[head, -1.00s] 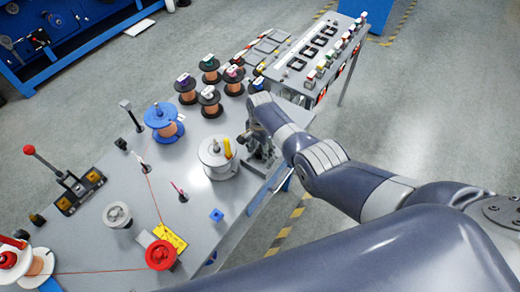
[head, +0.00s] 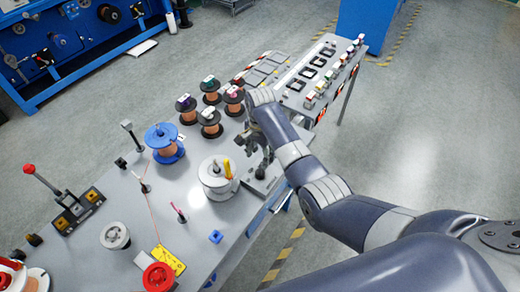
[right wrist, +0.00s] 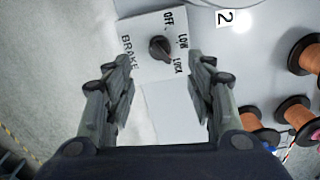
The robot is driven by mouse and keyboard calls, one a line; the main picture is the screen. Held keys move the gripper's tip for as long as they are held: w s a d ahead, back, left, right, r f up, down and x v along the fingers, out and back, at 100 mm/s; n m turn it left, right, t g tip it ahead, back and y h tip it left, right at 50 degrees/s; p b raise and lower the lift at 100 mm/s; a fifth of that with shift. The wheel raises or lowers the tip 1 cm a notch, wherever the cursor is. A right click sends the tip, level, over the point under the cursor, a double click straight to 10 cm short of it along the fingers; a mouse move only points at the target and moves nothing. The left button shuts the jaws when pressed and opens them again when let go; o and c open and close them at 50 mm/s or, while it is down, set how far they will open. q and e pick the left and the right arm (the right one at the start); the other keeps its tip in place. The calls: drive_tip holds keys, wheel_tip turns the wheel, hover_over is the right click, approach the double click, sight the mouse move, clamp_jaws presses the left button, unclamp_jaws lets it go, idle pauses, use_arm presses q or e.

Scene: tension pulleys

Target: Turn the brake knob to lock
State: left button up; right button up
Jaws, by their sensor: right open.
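The brake panel (right wrist: 150,70) is a white plate lettered BRAKE, OFF, LOW and LOCK in the right wrist view. Its dark round knob (right wrist: 159,47) sits near the lettering; I cannot tell for sure which word it points to. My right gripper (right wrist: 159,62) is open and empty, one finger on each side of the knob in the picture, with visible gaps. In the head view my right gripper (head: 257,142) points down above the table's right edge, beside the white spool (head: 217,178). My left gripper is not in view.
Copper wire spools (head: 210,120) stand beyond the gripper, and a blue spool (head: 164,142) stands to the left. A red-knobbed lever (head: 30,170) stands at the far left. Open floor lies right of the table.

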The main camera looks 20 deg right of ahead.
drive_tip(key=shift+r, duration=1.25)
